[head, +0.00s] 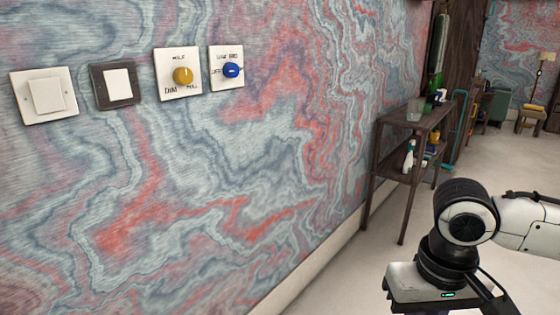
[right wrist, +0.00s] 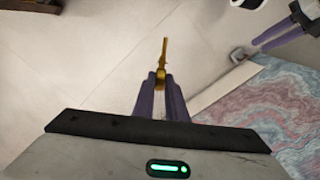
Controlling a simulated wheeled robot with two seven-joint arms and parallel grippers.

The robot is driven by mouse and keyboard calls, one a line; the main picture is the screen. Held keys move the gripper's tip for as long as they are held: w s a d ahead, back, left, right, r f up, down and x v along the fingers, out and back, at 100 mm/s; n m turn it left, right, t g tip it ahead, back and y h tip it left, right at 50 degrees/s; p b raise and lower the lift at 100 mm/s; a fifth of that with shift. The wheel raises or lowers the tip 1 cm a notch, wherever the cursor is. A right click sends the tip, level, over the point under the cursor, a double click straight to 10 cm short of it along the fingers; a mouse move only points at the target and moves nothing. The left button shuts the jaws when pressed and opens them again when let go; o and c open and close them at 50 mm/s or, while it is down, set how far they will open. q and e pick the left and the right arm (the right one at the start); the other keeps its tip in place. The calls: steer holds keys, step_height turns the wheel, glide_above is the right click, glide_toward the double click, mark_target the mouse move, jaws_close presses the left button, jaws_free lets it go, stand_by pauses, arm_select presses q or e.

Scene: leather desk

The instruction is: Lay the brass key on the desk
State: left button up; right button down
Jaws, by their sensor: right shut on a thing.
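The brass key (right wrist: 163,62) shows in the right wrist view, sticking out past the purple fingertips of my right gripper (right wrist: 161,80). That gripper is shut on the key and holds it over pale floor in the picture. In the head view my right wrist is at the lower right, but its fingers and the key are out of sight. Another set of purple fingers, my left gripper (right wrist: 256,46), shows at the upper right of the right wrist view; its opening is unclear. I see no desk in either view.
A patterned wall (head: 200,190) fills the head view's left and middle. It carries two switches (head: 47,95), a yellow knob plate (head: 179,75) and a blue knob plate (head: 227,68). A dark shelf table (head: 388,120) stands by the wall, beyond my right arm. Pale floor lies right.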

step_height(320, 180, up, 8)
steer(key=s+p, duration=0.2)
steer(key=p, duration=0.4)
steer(key=shift+s+f+p, duration=0.15)
steer(key=shift+s+p, duration=0.2)
steer(key=shift+s, duration=0.05)
